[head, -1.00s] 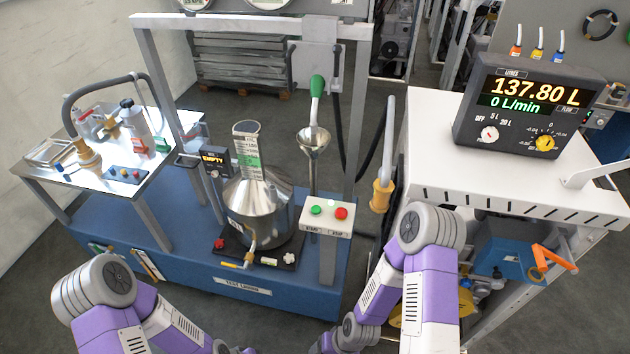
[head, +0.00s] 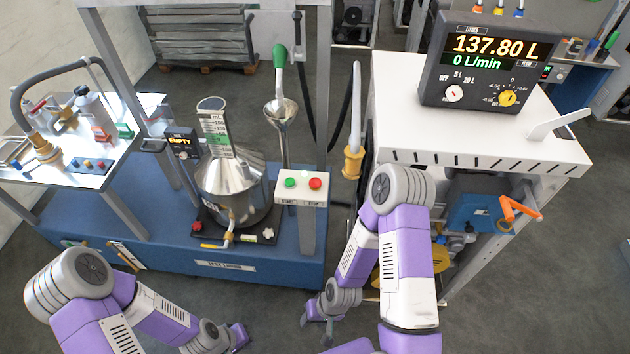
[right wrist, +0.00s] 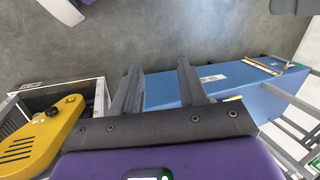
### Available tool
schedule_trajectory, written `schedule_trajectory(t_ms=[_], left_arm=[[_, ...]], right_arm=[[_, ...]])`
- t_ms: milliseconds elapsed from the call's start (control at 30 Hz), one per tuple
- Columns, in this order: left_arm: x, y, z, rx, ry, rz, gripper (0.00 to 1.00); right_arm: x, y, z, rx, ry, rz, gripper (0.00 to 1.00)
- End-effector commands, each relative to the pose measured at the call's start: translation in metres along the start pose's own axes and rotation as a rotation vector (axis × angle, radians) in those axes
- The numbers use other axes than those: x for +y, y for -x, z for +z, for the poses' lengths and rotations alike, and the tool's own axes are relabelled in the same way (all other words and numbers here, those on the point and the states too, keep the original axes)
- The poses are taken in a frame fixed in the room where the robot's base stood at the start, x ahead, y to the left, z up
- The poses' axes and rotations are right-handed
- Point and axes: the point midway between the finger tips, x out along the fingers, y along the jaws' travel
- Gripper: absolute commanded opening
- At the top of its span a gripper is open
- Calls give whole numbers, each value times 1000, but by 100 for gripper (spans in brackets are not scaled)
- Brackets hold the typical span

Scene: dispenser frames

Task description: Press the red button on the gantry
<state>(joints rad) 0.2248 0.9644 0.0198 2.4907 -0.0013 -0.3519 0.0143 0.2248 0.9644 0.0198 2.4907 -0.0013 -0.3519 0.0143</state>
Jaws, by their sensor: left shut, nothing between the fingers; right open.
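The red button (head: 315,183), marked STOP, sits on a white box (head: 302,194) on a short grey post in front of the gantry's right leg (head: 325,110). A green button (head: 290,182), marked START, is beside it. My right gripper (head: 318,330) is below and in front of the box, apart from it, open and empty; its fingers also show in the right wrist view (right wrist: 158,90). My left gripper (head: 240,338) is low in the picture, left of the right one, shut and empty. The button is not seen in the right wrist view.
A metal can (head: 230,190) with a graduated neck stands on the blue base (head: 170,262), left of the button box. A hanging nozzle (head: 352,160) is to its right, near the white cabinet (head: 400,75) with the display (head: 490,65). Floor is clear before the base.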

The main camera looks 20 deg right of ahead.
Motion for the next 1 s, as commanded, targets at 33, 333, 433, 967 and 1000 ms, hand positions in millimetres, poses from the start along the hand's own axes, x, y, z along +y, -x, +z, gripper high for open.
schedule_trajectory(t_ms=[33,333,433,967,1000], left_arm=[[0,0,0,0,0,0,0],[0,0,0,0,0,0,0],[0,0,0,0,0,0,0],[0,0,0,0,0,0,0],[0,0,0,0,0,0,0]], right_arm=[[0,0,0,0,0,0,34],[0,0,0,0,0,0,0],[0,0,0,0,0,0,0],[0,0,0,0,0,0,0],[0,0,0,0,0,0,0]])
